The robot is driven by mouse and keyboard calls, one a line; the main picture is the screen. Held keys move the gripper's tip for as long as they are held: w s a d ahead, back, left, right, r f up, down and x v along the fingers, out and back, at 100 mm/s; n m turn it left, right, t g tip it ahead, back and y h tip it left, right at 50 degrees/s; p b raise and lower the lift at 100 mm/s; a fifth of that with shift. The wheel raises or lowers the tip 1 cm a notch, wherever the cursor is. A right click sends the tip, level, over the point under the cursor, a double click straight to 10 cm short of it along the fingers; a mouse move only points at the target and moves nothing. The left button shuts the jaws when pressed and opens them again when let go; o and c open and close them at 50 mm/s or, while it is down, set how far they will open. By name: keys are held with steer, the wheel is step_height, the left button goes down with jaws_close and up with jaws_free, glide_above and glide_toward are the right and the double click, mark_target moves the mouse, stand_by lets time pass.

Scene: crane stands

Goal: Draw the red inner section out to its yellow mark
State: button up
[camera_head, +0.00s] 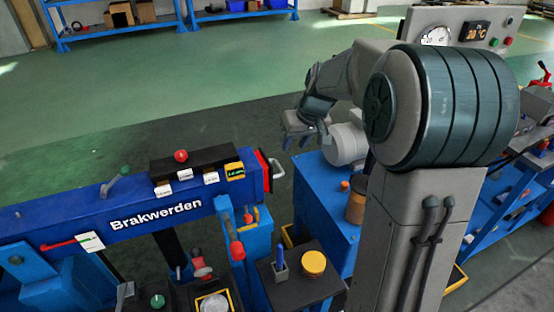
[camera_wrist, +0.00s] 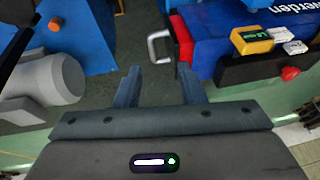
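The blue crane boom (camera_head: 150,208), lettered "Brakwerden", lies across the left of the head view. The red inner section (camera_head: 263,170) shows only as a short red end at the boom's right tip, with a pale metal pull handle (camera_head: 277,168) on it. In the wrist view the red end (camera_wrist: 182,38) and handle (camera_wrist: 157,46) are at top centre, beyond my fingertips. My gripper (camera_head: 306,140) is up and right of the handle, apart from it. In the wrist view my gripper (camera_wrist: 160,80) is open and empty. I see no yellow mark on the red section.
A black box with a red knob (camera_head: 181,156) and a yellow tag (camera_head: 235,171) sits on the boom. A blue bench (camera_head: 322,205) with a grey motor (camera_head: 348,145) stands right of the tip. A dark stand (camera_head: 300,288) holds a yellow-lidded jar.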

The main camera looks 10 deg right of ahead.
steer(key=shift+y, duration=0.3)
steer(key=w+f, duration=0.3)
steer(key=f, duration=0.2)
steer(key=w+a+f, duration=0.1)
steer(key=w+f, duration=0.2)
steer(key=f, duration=0.2)
steer(key=w+f, duration=0.3)
steer(key=f, duration=0.2)
steer(key=shift+w+a+f+p, duration=0.3)
steer(key=shift+w+a+f, duration=0.05)
jaws_close()
